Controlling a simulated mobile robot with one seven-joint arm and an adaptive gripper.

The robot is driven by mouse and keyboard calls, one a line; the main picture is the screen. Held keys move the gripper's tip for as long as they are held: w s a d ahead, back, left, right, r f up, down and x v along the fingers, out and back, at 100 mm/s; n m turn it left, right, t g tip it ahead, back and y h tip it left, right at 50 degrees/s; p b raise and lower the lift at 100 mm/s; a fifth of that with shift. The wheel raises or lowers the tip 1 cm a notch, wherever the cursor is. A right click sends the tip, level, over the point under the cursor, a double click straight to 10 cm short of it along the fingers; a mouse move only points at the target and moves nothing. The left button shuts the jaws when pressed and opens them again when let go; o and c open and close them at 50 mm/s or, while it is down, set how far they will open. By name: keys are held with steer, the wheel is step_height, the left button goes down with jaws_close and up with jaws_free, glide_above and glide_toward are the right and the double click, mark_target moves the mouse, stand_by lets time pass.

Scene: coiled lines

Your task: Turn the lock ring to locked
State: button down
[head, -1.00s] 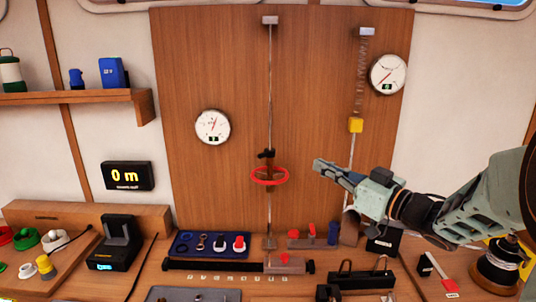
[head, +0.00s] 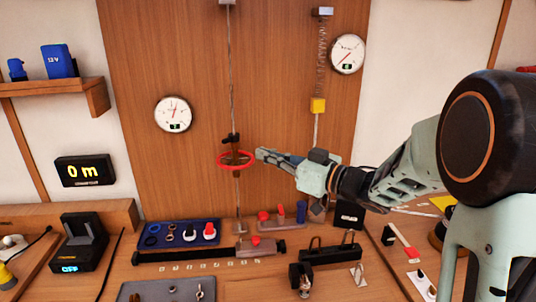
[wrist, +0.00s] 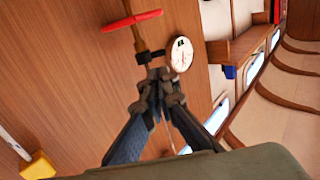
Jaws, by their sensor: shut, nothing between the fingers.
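The red ring (head: 235,160) sits around a thin vertical rod on the wooden panel, with a black clamp (head: 231,138) just above it. I cannot read any locked mark on it. My gripper (head: 262,155) is shut and empty, its tips at the ring's right side in the head view; I cannot tell whether they touch. In the wrist view the red ring (wrist: 132,20) is seen nearly edge-on at the top. The shut fingertips (wrist: 163,76) are beside the black clamp and the rod there, apart from the ring in the picture.
A round gauge (head: 174,114) hangs left of the rod, another (head: 347,54) at upper right. A yellow block (head: 318,105) hangs under a spring right of the ring. Below, the bench holds a blue tray (head: 152,242) and a black bar with red-knobbed fittings.

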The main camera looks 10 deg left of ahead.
mark_target(227, 142)
steer(key=p+x, duration=0.1)
steer(key=x, duration=0.9)
steer(key=shift+w+a, duration=0.1)
steer(key=shift+a+m+t+h+b, duration=0.35)
steer(key=shift+m+t+h+b, duration=0.4)
steer(key=shift+t, duration=0.25)
